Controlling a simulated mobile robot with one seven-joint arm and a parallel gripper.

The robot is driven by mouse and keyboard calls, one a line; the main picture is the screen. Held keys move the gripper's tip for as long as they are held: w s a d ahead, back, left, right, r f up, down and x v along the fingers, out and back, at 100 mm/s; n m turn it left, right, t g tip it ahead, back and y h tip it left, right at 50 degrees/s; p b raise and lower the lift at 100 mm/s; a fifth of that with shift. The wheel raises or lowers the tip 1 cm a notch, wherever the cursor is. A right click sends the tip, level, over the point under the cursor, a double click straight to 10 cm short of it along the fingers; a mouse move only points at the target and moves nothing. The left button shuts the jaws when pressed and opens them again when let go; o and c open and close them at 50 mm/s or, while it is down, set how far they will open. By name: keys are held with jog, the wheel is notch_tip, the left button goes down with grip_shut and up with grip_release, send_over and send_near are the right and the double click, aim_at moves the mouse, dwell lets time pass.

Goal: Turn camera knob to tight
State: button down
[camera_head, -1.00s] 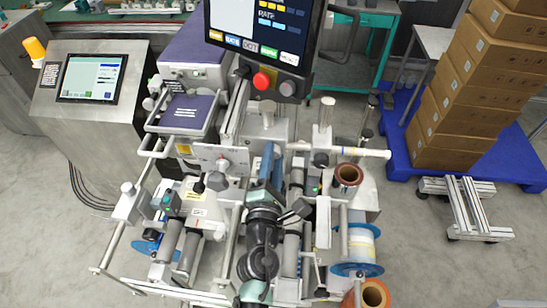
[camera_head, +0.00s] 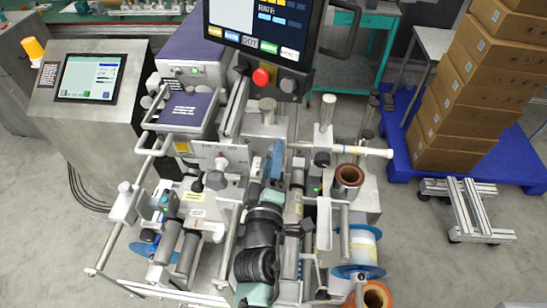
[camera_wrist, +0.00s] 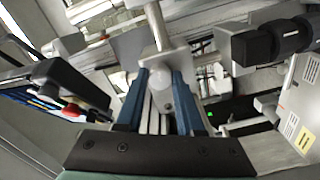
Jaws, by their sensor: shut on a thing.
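My gripper (camera_wrist: 159,77) shows two blue fingers in the wrist view, shut on a rounded silver knob (camera_wrist: 159,92). The knob sits between the fingers, with a metal post rising behind it. Whether this is the task's camera knob I cannot tell for sure. In the head view my gripper (camera_head: 275,156) is at the middle of the machine, under the hanging screen, and its own arm hides much of what lies below. The knob's marking or setting is not readable.
A black knob (camera_wrist: 251,48) is close on the right in the wrist view. In the head view, rollers, brown reels (camera_head: 348,178) and a silver post (camera_head: 326,112) crowd the right side. A hanging screen (camera_head: 262,25) with a red button (camera_head: 261,76) is above.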

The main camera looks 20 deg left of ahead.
jog(key=shift+m+b, duration=0.4)
jog(key=shift+m, duration=1.3)
jog(key=c, duration=0.5)
grip_release()
jog(key=b+v, duration=0.2)
jog(key=v, duration=1.1)
